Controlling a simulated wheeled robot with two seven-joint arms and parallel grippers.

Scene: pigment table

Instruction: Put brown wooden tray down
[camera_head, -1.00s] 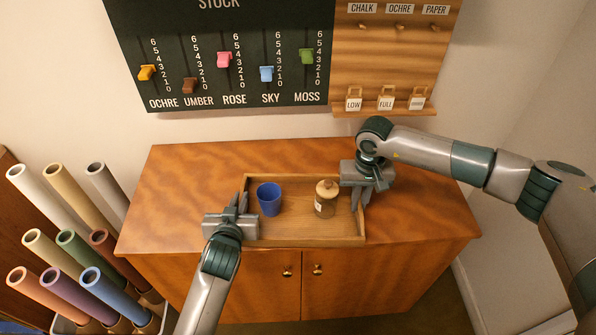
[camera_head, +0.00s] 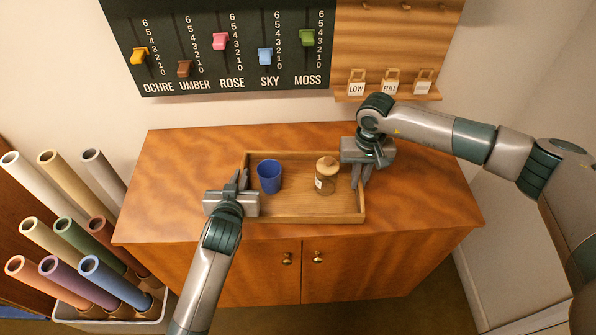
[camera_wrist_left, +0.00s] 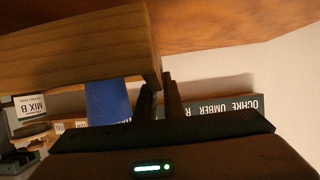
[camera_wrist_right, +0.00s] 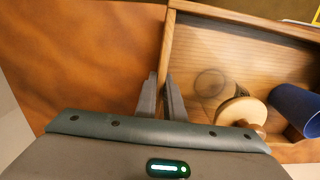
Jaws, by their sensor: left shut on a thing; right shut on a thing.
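The brown wooden tray (camera_head: 300,217) is low over the cabinet top, near its front edge; I cannot tell whether its base touches. It looks level. A blue cup (camera_head: 269,177) and a lidded jar with a pale label (camera_head: 326,176) stand upright in it. My left gripper (camera_head: 238,184) is shut on the tray's left wall. In the left wrist view the wall (camera_wrist_left: 80,45) shows at its fingers (camera_wrist_left: 160,98). My right gripper (camera_head: 359,178) is shut on the right wall, its fingers (camera_wrist_right: 162,98) on either side of that wall in the right wrist view.
The wooden cabinet top (camera_head: 190,160) is clear on the left, right and behind the tray. A stock board with sliders (camera_head: 220,45) and a wooden panel with small tags (camera_head: 390,50) hang behind. Coloured rolls (camera_head: 75,235) stand at left.

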